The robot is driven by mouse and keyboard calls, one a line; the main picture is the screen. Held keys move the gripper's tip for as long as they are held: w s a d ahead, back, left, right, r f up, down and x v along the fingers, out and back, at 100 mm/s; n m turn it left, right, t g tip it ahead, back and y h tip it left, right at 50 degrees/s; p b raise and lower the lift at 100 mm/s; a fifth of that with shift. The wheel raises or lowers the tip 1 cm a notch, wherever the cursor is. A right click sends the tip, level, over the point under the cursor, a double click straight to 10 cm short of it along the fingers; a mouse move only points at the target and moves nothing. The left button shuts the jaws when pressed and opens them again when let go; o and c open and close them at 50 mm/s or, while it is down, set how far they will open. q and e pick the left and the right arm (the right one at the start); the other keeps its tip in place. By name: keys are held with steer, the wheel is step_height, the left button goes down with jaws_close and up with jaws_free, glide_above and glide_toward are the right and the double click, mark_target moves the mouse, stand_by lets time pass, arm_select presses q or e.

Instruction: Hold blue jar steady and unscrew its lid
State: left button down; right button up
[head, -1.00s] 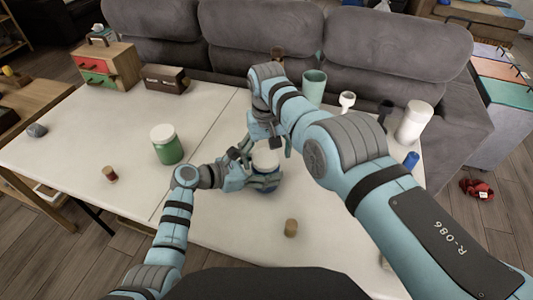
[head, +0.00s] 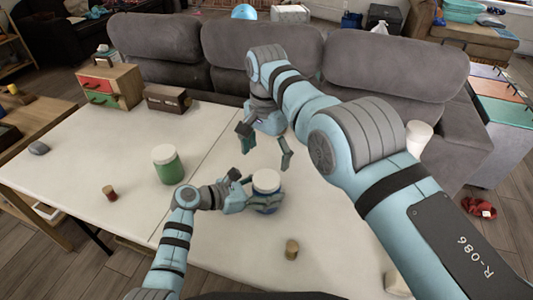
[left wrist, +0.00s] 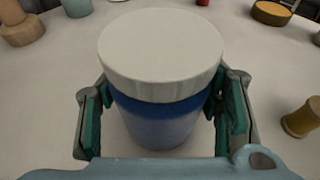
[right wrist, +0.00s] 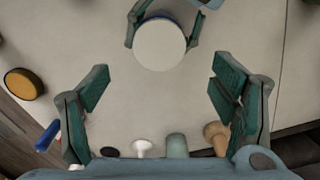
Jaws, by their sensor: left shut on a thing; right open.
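The blue jar (left wrist: 160,120) stands upright on the table with its white lid (left wrist: 160,50) on top. In the head view the jar (head: 267,206) and lid (head: 266,181) are near the table's middle. My left gripper (head: 250,195) is shut around the jar's body, below the lid; in the left wrist view its fingers (left wrist: 160,115) press both sides. My right gripper (head: 266,150) is open and empty, above and behind the jar. In the right wrist view its fingers (right wrist: 160,90) are wide apart and the lid (right wrist: 160,45) lies beyond them, near the top edge.
A green jar with a white lid (head: 168,165) stands left of my left gripper. A small red-topped item (head: 110,193) and a wooden cylinder (head: 291,249) stand nearer the front. A drawer box (head: 110,86) and a brown box (head: 166,99) are at the back left. A sofa (head: 395,70) borders the back.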

mark_target(267, 178)
steer(key=shift+m, duration=0.4)
step_height(267, 178, down, 8)
steer(key=shift+r, duration=0.1)
steer(key=c, duration=1.2)
steer(key=n, duration=0.8)
steer(key=shift+n, duration=0.4)
steer(key=n, duration=0.6)
steer(key=shift+r, duration=0.15)
